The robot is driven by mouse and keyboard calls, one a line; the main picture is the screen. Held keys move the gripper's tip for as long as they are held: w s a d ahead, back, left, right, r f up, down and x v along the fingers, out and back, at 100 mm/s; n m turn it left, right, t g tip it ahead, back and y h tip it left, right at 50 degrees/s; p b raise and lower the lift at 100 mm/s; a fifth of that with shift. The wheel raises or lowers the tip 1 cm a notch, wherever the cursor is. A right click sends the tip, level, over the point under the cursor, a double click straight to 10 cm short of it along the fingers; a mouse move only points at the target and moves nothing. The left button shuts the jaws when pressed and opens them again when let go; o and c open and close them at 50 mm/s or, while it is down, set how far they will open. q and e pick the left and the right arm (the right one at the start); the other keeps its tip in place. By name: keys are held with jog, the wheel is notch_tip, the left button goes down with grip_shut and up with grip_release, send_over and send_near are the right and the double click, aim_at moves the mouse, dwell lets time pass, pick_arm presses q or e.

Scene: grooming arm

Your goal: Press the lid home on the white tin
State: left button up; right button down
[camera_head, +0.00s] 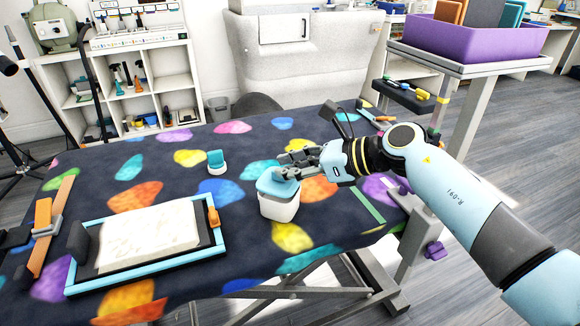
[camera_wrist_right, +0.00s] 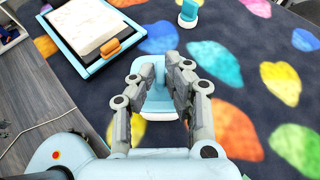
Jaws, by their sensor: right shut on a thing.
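The white tin (camera_head: 280,209) stands upright on the patterned table cover, near the middle. Its light blue lid (camera_head: 270,184) is over the tin's mouth; I cannot tell whether it is fully seated. In the right wrist view the lid (camera_wrist_right: 158,107) shows between my fingers, with a white rim of the tin below it. My right gripper (camera_head: 289,173) comes in from the right and is shut on the lid's raised grip. The fingers hide part of the lid.
A blue-framed tray (camera_head: 146,277) with a pale slab (camera_head: 148,237) lies to the left. A small teal-and-white item (camera_head: 216,162) stands behind the tin. Orange bars (camera_head: 52,226) lie at the left edge.

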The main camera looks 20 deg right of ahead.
jog(key=shift+f+b, duration=0.65)
jog(key=shift+f, duration=0.15)
jog(key=c, duration=1.3)
grip_release()
jog(key=shift+o, duration=0.2)
jog(key=v, duration=1.2)
